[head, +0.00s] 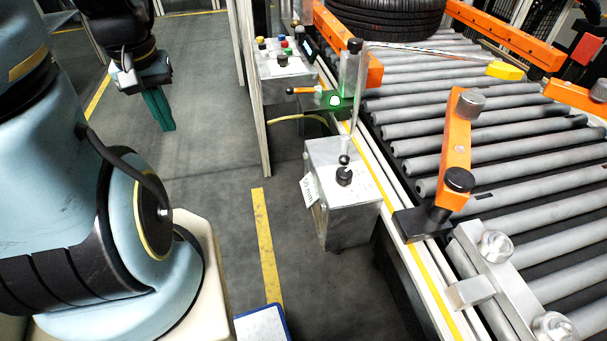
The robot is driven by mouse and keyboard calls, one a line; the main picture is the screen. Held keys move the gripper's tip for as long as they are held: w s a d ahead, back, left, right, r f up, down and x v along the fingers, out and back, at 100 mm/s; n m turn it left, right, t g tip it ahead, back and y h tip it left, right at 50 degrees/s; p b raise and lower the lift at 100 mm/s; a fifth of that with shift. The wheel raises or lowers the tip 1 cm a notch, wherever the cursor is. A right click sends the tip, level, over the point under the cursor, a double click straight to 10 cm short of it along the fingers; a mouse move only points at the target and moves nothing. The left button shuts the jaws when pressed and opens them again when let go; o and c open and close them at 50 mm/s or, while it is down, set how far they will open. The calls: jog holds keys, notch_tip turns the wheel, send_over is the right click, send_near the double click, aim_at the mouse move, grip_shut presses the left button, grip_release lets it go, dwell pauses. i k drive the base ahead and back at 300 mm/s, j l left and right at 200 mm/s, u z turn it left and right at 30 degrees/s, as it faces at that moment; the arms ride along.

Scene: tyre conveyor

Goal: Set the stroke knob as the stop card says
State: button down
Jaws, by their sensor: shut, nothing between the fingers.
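My gripper (160,110) is at the upper left, with its teal fingers shut and empty, pointing down over the floor. It is well apart from the control boxes. A grey metal box (345,212) stands beside the conveyor at the picture's middle. A black knob (344,176) sits on its top, probably the stroke knob; its setting is too small to read. A white tag (309,190) hangs on the box's left side, with small print I cannot read surely. A blue-edged white board or card (261,325) is cut off at the bottom edge. I cannot tell which is the stop card.
The roller conveyor (500,150) fills the right, with a tyre (385,15) at the top and an orange arm (457,140) over the rollers. A button box (285,65) and an orange-handled lever (305,90) stand farther back. A post (250,80) rises left of them. The floor between is clear.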

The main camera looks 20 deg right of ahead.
aim_at(344, 176)
jog(key=j+z, duration=0.1)
jog(key=z, duration=0.25)
jog(key=i+j+z, duration=0.1)
jog(key=z, duration=0.3)
jog(key=j+z, duration=0.15)
jog(key=z, duration=0.2)
